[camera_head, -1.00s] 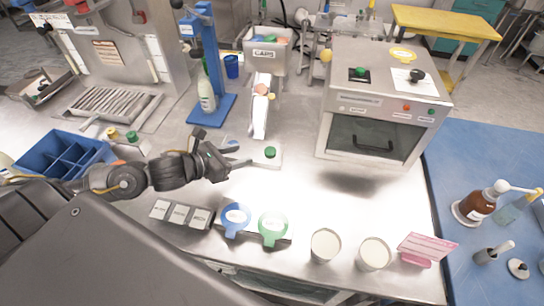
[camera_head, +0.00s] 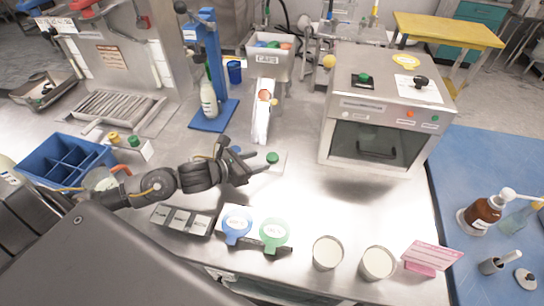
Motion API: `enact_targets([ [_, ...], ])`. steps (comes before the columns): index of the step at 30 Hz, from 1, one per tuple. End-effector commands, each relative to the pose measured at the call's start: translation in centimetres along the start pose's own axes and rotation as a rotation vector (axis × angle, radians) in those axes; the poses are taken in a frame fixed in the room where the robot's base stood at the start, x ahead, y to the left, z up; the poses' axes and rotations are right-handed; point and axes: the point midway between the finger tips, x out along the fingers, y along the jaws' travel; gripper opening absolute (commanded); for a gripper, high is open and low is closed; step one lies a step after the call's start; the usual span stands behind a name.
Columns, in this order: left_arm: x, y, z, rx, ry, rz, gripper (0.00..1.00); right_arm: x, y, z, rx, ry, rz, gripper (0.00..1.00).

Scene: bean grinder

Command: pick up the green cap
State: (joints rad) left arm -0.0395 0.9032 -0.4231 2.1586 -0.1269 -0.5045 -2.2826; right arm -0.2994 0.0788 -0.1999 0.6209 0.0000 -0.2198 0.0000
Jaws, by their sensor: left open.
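A small round green cap (camera_head: 272,157) sits on a pale flat plate on the steel counter, in front of the chute. My left gripper (camera_head: 258,159) reaches in from the left, just left of the cap, with its jaws open. One finger points toward the cap's near side; I cannot tell whether it touches. Part of the plate is hidden behind the gripper. My right gripper is not in view.
A bin marked CAPS (camera_head: 270,58) with coloured caps stands behind, above a white chute (camera_head: 261,117). A blue press (camera_head: 211,111) with a bottle is at the back left, and a steel oven-like box (camera_head: 374,135) at the right.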

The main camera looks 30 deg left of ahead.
Motion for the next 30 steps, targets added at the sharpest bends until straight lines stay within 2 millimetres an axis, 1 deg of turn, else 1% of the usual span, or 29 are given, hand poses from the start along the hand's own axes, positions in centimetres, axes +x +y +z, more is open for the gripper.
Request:
enact_targets([
  [2, 0.6, 0.1, 0.2, -0.002, -0.001, 0.001, 0.47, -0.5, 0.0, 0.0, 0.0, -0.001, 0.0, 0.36],
  [6, 2.7, 0.1, 0.4, -0.004, -0.002, 0.001, 0.47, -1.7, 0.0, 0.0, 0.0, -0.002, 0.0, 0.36],
  [10, 4.4, 0.1, 0.2, -0.001, -0.002, 0.001, 0.47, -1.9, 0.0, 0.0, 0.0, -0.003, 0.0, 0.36],
  [14, 5.1, 0.1, 0.1, 0.001, -0.001, 0.0, 0.47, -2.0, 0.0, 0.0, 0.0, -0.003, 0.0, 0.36],
  [20, 5.1, 0.1, 0.0, 0.001, 0.0, 0.0, 0.47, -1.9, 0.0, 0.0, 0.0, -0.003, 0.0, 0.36],
  [27, 5.1, 0.1, 0.0, 0.001, 0.0, 0.0, 0.16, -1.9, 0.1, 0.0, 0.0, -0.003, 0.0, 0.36],
  [28, 5.1, 0.1, 0.0, 0.001, 0.0, 0.0, 0.14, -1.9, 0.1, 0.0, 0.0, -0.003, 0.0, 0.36],
  [30, 5.1, 0.1, 0.0, 0.001, 0.0, 0.0, 0.13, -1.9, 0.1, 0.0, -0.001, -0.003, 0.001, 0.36],
])
